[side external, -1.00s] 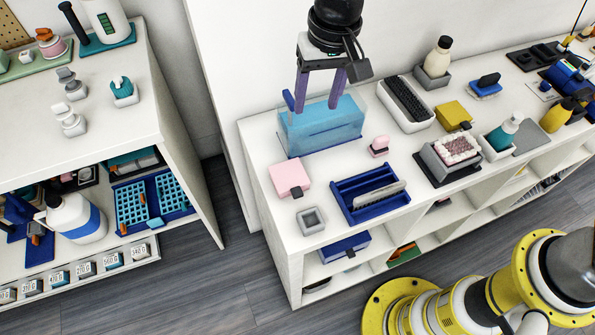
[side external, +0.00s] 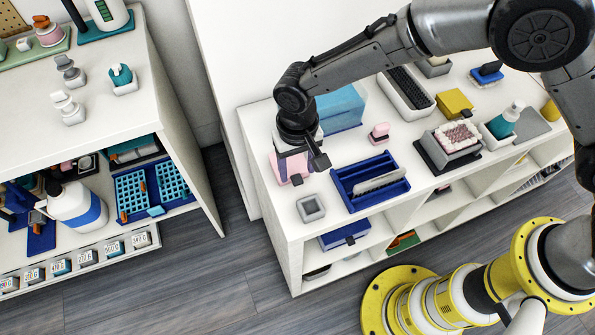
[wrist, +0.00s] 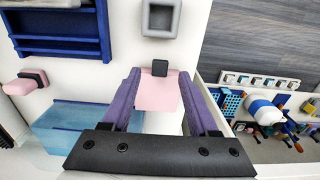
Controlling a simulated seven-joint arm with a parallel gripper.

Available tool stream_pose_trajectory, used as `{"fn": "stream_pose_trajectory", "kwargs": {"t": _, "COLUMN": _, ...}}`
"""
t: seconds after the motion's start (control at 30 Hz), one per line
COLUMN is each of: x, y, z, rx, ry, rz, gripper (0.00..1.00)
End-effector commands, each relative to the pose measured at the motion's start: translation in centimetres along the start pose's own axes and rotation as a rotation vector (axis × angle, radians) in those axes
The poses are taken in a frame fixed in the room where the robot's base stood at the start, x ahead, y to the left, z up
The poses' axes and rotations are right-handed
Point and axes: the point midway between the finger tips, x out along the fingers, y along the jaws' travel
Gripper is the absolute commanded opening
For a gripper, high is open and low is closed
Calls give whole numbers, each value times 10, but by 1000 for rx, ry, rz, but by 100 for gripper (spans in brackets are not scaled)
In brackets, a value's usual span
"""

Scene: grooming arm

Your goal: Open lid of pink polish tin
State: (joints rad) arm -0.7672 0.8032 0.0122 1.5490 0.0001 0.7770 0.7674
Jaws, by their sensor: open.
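The pink polish tin (side external: 277,166) sits on the white shelf top, with a small dark tab on its front edge. In the wrist view the pink lid (wrist: 158,97) lies between my fingers, its dark tab (wrist: 160,68) pointing away from the wrist. My gripper (side external: 291,166) is over the tin in the side view, its purple fingers spread to either side of it. The fingers also show in the wrist view (wrist: 162,98), open. The lid looks closed. Whether the fingers touch the tin cannot be told.
A translucent blue box (side external: 342,108) stands behind my gripper. A blue divided tray (side external: 370,183), a small grey square dish (side external: 311,208) and a small pink block (side external: 380,132) are nearby. The shelf's front edge is close to the dish.

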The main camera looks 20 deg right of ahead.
Motion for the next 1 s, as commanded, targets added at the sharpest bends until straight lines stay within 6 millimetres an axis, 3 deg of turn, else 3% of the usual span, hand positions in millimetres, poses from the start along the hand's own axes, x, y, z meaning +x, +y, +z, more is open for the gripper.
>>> {"fn": "stream_pose_trajectory", "kwargs": {"t": 0.2, "x": 23, "y": 0, "z": 0, "rx": 0, "ry": -2, "rz": 1, "gripper": 60}}
{"fn": "stream_pose_trajectory", "kwargs": {"t": 0.57, "x": 27, "y": 0, "z": 0, "rx": 0, "ry": 0, "rz": 0, "gripper": 60}}
{"fn": "stream_pose_trajectory", "kwargs": {"t": 0.9, "x": 27, "y": 0, "z": 0, "rx": 0, "ry": 0, "rz": 0, "gripper": 1}}
{"fn": "stream_pose_trajectory", "kwargs": {"t": 1.0, "x": 27, "y": 0, "z": 0, "rx": 0, "ry": 0, "rz": 0, "gripper": 0}}
